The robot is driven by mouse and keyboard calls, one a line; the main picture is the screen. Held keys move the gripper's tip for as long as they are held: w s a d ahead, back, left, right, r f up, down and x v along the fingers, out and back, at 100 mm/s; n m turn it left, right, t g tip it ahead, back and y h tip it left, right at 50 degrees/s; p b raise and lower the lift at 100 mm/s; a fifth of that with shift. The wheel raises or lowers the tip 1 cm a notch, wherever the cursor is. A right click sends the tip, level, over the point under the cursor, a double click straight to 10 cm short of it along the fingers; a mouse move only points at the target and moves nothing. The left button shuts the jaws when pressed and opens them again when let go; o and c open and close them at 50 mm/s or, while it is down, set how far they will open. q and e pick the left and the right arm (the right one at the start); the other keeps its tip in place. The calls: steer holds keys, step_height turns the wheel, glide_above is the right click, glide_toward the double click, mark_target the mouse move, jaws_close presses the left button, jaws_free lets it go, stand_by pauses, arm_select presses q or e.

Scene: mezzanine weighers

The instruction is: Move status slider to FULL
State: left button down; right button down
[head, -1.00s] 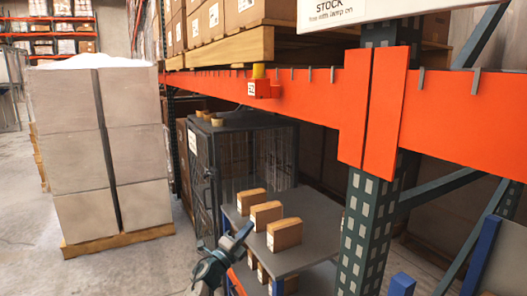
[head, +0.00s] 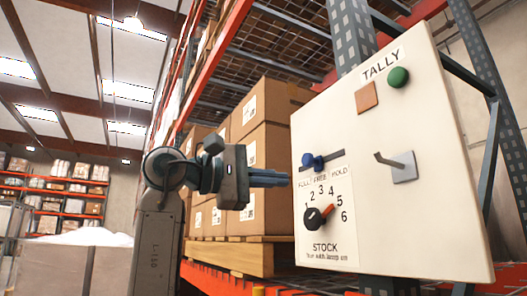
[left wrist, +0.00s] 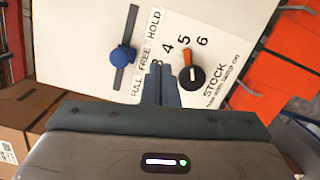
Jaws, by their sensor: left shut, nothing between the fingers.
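The status slider's blue knob (head: 308,160) sits on a short dark slot on the white panel (head: 440,225), over the labels FULL, FREE and HOLD. In the left wrist view the blue knob (left wrist: 122,57) is about level with FREE, near the slot's middle. My left gripper (head: 287,180) is shut and empty. Its fingertips point at the panel's left edge, below and left of the knob. In the left wrist view the fingers (left wrist: 158,84) are apart from the knob and overlap the dial's numbers. My right gripper is out of view.
Below the slider is a black STOCK dial (head: 315,219) with a red pointer. Stacked cartons (head: 262,112) stand behind my left arm.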

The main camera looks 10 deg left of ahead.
arm_select(q)
steer(key=m+t+y, duration=0.1)
steer(key=t, duration=0.1)
glide_toward(336, 156)
steer(key=d+p, duration=0.1)
steer(key=w+d+p, duration=0.1)
steer(key=p, duration=0.1)
steer(key=shift+r, duration=0.2)
steer(key=shift+a, duration=0.15)
steer(key=shift+w, duration=0.1)
steer(key=shift+p+x, duration=0.85)
steer(key=shift+x, duration=1.5)
steer(key=shift+a+f+b, duration=0.1)
steer(key=shift+a+b, duration=0.05)
steer(key=shift+b, duration=0.15)
